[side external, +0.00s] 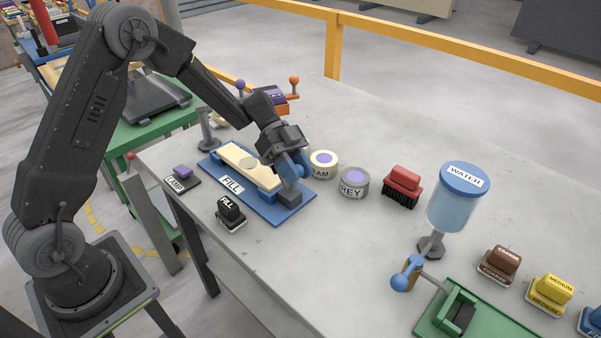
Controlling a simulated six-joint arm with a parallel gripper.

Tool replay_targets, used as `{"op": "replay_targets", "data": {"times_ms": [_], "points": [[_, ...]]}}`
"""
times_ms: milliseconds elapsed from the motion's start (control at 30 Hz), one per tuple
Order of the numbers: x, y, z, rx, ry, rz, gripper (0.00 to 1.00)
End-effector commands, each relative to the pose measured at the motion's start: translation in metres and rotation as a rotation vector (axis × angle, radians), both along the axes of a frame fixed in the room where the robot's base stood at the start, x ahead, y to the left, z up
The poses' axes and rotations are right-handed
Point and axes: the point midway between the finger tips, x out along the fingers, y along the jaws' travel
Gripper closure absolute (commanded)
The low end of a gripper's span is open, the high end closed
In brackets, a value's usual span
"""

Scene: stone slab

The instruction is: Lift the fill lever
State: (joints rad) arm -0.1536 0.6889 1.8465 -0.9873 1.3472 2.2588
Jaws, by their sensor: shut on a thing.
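Cream (323,164) and grey (354,183) round tubs stand close right of my gripper, then a red brush (402,187) and a water tank (458,200). The middle front slab is clear.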

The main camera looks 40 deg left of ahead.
Motion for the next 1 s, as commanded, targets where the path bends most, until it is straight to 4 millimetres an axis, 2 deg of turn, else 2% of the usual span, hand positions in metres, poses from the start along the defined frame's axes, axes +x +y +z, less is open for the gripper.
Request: {"op": "replay_targets", "data": {"times_ms": [633, 667, 900, 1000], "points": [[0.0001, 0.0033, 0.0008, -0.048, -0.001, -0.001, 1.0], [0.0001, 0.0033, 0.0008, -0.048, 0.0, -0.001, 0.66], [0.0001, 0.0032, 0.0007, -0.047, 0.0, -0.001, 0.44], [-0.0001, 0.0032, 0.0006, -0.047, 0.0, -0.001, 0.44]]}}
